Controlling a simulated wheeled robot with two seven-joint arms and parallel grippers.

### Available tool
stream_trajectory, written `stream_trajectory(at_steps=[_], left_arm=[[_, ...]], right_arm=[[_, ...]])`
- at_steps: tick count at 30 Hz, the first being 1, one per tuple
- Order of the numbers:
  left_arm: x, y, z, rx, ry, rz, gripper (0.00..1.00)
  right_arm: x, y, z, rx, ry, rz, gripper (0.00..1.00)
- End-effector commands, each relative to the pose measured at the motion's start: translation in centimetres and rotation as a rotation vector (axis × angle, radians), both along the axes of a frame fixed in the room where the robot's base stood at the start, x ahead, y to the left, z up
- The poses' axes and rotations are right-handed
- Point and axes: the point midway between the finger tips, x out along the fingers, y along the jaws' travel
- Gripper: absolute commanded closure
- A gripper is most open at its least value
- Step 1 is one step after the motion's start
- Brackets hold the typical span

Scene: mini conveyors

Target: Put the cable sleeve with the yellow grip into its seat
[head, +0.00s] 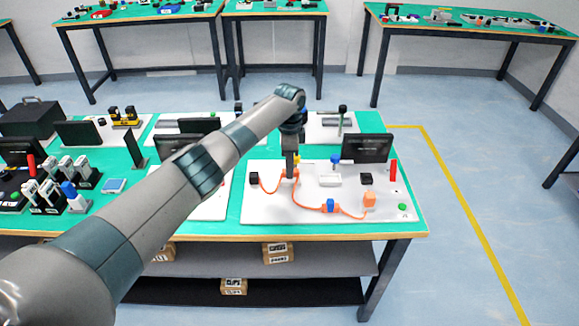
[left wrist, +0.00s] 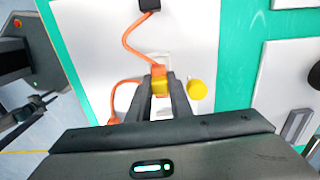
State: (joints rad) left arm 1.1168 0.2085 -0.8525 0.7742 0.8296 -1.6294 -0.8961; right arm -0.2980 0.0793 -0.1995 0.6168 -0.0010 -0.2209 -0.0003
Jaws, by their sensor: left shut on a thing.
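The cable sleeve with the yellow grip (left wrist: 160,86) is orange and yellow and sits between the fingers of my left gripper (left wrist: 163,98), which is shut on it. A pale seat-like block (left wrist: 158,61) shows just behind the sleeve; I cannot tell whether the sleeve touches it. The orange cable (left wrist: 130,42) runs from the sleeve to a black block (left wrist: 149,4). In the head view my left gripper (head: 290,174) points down over the left part of the white board (head: 262,211), and the sleeve is largely hidden. My right gripper is not in view.
A yellow knob (left wrist: 196,90) stands close beside the fingers. On the board are a blue-gripped sleeve (head: 330,205), an orange connector (head: 369,200), a white block (head: 329,180), a red cylinder (head: 393,170) and a screen (head: 367,148). The board's front edge is clear.

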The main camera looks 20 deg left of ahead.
Motion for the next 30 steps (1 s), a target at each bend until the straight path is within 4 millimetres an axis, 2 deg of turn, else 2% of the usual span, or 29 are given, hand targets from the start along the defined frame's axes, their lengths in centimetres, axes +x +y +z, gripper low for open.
stream_trajectory(at_steps=[11, 30], left_arm=[[0.0, 0.0, -0.1, 0.000, 0.000, 0.000, 1.00], [0.0, 0.0, -1.7, 0.000, 0.000, 0.000, 1.00]], right_arm=[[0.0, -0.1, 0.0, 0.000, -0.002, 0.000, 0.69], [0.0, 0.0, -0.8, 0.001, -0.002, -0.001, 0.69]])
